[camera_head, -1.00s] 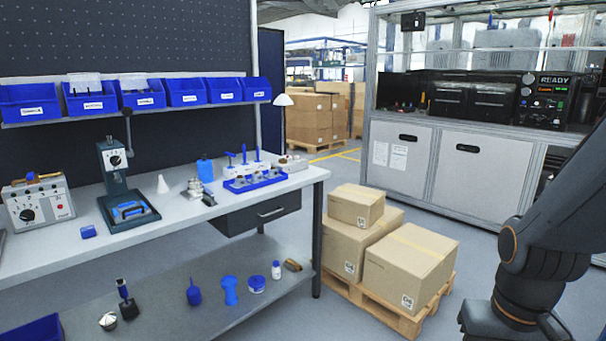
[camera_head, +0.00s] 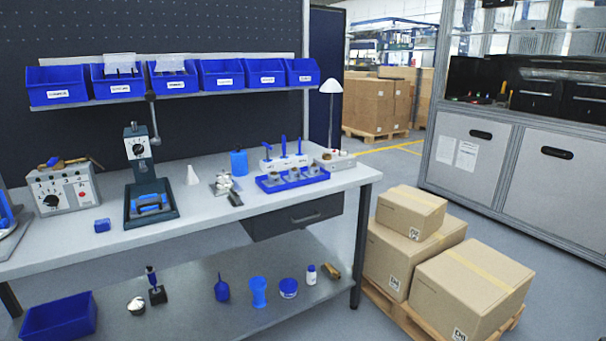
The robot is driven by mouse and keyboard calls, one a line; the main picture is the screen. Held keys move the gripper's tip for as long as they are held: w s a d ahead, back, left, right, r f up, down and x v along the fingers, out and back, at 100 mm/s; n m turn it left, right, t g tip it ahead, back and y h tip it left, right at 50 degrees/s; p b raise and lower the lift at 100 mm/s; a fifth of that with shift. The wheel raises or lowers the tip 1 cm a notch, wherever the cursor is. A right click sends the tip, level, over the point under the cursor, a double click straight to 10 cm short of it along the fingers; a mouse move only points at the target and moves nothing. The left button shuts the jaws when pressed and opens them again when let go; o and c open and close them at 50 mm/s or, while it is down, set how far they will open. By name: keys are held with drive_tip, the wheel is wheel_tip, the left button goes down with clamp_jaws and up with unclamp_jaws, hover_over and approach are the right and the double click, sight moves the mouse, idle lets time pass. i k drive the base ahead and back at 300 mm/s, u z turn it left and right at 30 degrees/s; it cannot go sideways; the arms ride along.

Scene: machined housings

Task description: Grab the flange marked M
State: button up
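No mark M can be read on anything at this size. Several small grey metal parts sit in a blue tray (camera_head: 268,186) near the right end of the workbench (camera_head: 190,222). I cannot tell whether one of them is the flange. A cluster of small metal parts (camera_head: 222,184) stands on the bench left of the tray. A round silver part (camera_head: 136,306) lies on the lower shelf. My gripper is out of view.
A press (camera_head: 138,170) and a control box (camera_head: 64,190) stand on the bench. Blue bins (camera_head: 222,76) hang above it. Cardboard boxes (camera_head: 472,290) on a pallet (camera_head: 388,308) stand by the bench's right end. Open floor (camera_head: 400,165) lies behind them.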

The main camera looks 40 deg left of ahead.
sight(293, 176)
drive_tip(key=u, duration=0.35)
drive_tip(key=i, duration=0.6)
drive_tip(key=u, duration=1.1)
drive_tip(key=i, duration=0.3)
drive_tip(key=u, duration=0.25)
